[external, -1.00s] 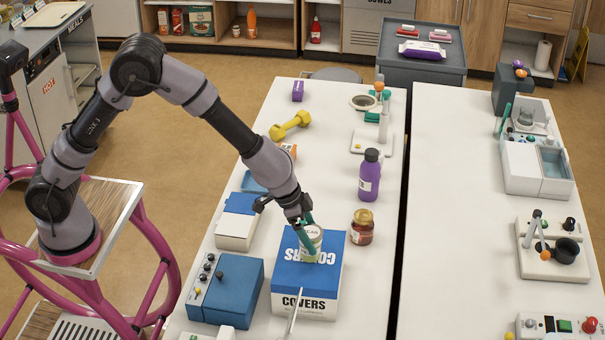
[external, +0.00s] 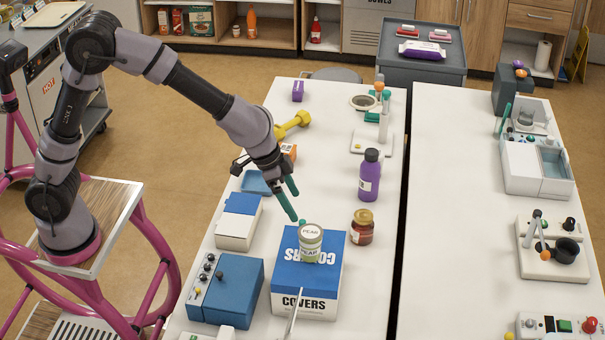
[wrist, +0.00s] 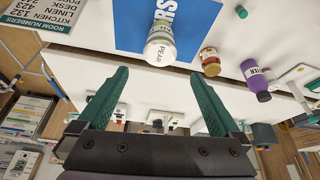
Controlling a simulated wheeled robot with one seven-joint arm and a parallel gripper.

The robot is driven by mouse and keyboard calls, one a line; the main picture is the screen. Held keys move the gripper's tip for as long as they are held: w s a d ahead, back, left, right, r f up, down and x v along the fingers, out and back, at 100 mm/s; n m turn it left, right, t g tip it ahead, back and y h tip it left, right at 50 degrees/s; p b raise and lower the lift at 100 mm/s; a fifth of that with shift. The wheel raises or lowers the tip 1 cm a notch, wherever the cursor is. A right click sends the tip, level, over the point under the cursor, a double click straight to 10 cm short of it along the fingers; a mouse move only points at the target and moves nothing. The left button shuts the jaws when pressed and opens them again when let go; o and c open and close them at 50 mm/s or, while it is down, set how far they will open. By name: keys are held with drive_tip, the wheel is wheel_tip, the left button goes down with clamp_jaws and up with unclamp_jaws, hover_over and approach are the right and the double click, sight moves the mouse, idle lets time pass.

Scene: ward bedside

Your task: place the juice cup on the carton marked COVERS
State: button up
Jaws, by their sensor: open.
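The juice cup (external: 310,243), a pale cup with a green label reading PEAR, stands upright on top of the blue and white carton marked COVERS (external: 317,305). My gripper (external: 296,202) is open and empty, up and to the left of the cup in the external view, apart from it. In the wrist view the cup (wrist: 161,46) shows beyond the spread green fingers (wrist: 158,108), with the blue carton top (wrist: 130,25) behind it.
A jam jar (external: 361,227) and a purple bottle (external: 369,176) stand right of the carton. A blue and white box (external: 238,221) and a blue control box (external: 227,288) are to its left. A yellow dumbbell (external: 291,125) lies farther back.

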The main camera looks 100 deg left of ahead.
drive_tip(key=s+d+r+m, duration=0.1)
drive_tip(key=s+d+r, duration=0.1)
drive_tip(key=s+r, duration=0.3)
drive_tip(key=s+d+r+m+t, duration=0.1)
drive_tip(key=s+d+r, duration=0.2)
drive_tip(key=s+r, duration=0.2)
drive_tip(key=s+d+r+m, duration=0.1)
drive_tip(key=s+d+r, duration=0.1)
drive_tip(key=s+r, duration=0.35)
drive_tip(key=s+d+r+m+t, duration=0.1)
drive_tip(key=s, duration=0.8)
drive_tip(key=s+d+r+m+y, duration=0.1)
drive_tip(key=s+m, duration=0.1)
drive_tip(key=s, duration=0.7)
drive_tip(key=shift+r+t, duration=0.25)
drive_tip(key=shift+t, duration=0.15)
